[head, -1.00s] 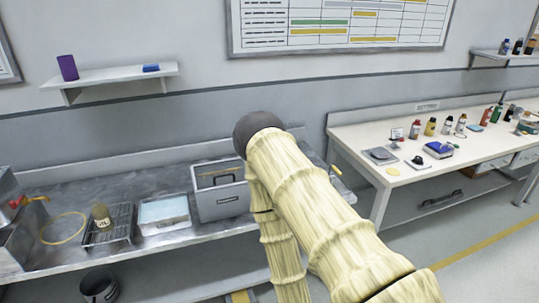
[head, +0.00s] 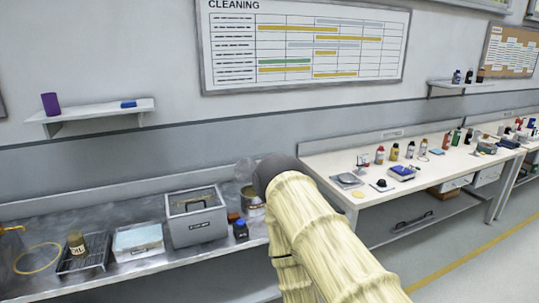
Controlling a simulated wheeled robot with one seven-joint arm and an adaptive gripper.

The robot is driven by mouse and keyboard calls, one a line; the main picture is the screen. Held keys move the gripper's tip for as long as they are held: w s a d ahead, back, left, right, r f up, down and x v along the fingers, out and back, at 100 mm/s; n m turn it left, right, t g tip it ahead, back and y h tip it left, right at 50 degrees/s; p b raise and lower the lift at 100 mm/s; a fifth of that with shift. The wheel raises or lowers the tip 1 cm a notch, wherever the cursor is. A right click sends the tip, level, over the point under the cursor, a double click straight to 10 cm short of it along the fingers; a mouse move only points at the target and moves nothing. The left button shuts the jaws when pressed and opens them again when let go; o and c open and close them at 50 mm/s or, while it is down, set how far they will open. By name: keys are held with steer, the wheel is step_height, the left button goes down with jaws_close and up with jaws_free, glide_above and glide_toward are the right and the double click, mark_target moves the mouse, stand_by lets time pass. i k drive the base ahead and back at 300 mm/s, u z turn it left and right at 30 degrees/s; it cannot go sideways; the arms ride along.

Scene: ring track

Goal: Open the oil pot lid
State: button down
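A small metal pot or tin (head: 254,199) stands on the steel bench (head: 150,268) just left of my arm, partly hidden by it. A pale grey round shape (head: 245,170), which may be a raised lid, shows above and behind it; I cannot tell if they are joined. A tan bottle with a dark label (head: 76,243) stands on a black wire rack at the left; its lettering may read OIL. My pale, ribbed arm with a dark joint fills the lower middle. My gripper does not show.
A grey lidded box (head: 196,218), a dark blue bottle (head: 241,231) and a pale blue tray (head: 138,241) stand left of my arm. A yellow hoop (head: 38,259) lies far left. A white bench (head: 425,178) with several bottles stands right. Floor is clear at lower right.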

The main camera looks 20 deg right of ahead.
mark_target(244, 170)
steer(key=z, duration=0.5)
steer(key=i, duration=1.1)
steer(key=z, duration=0.15)
